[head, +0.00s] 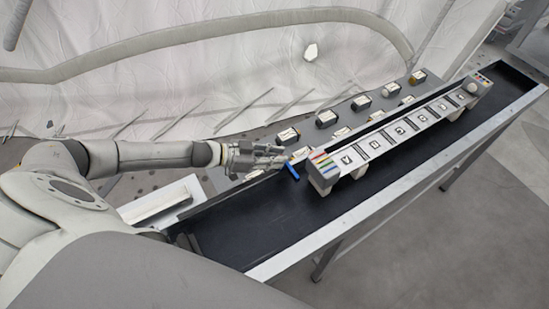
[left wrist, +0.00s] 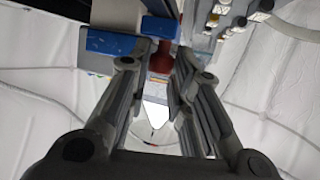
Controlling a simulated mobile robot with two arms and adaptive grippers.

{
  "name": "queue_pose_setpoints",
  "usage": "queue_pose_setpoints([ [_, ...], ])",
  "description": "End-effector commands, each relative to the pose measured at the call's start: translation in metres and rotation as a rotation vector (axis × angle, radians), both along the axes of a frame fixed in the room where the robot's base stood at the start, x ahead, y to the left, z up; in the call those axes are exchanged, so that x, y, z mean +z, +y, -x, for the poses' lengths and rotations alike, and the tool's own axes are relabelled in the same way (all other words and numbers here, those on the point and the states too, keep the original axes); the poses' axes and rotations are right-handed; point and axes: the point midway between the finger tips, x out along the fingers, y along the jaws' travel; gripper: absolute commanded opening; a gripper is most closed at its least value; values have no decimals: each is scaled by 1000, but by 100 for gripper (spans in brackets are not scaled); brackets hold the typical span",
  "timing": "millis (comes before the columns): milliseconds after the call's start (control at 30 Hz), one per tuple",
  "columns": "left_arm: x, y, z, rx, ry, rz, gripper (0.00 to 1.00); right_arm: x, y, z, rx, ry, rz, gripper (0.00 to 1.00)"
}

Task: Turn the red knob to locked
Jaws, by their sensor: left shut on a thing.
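The red knob (left wrist: 161,58) shows in the left wrist view between the fingertips of my left gripper (left wrist: 157,66), just below a blue piece (left wrist: 160,28). My left gripper is shut on the knob. In the head view my left gripper (head: 280,155) reaches in from the left to a small box at the near end of the back row. A blue bar (head: 291,169) sticks out below the fingertips there. The knob is hidden in the head view, and I cannot read its marking. My right gripper is not in view.
A long raised panel with labelled tiles (head: 376,145) stands on the dark bench top (head: 300,216), right of my gripper. Several small boxes with knobs (head: 326,118) sit in rows behind it. A white fabric wall (head: 200,70) is at the back. The bench's near left part is clear.

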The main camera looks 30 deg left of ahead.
Motion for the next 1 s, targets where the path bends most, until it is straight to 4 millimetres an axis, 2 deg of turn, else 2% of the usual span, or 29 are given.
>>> queue_pose_setpoints([
  [267, -1, 3, -6, -193, -8, 0, 0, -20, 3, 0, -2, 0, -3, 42],
  [467, -4, 4, -10, -376, -9, -1, 0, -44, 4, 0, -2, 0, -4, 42],
  [1000, -7, 4, -17, -834, -7, -2, 0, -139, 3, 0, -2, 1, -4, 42],
])
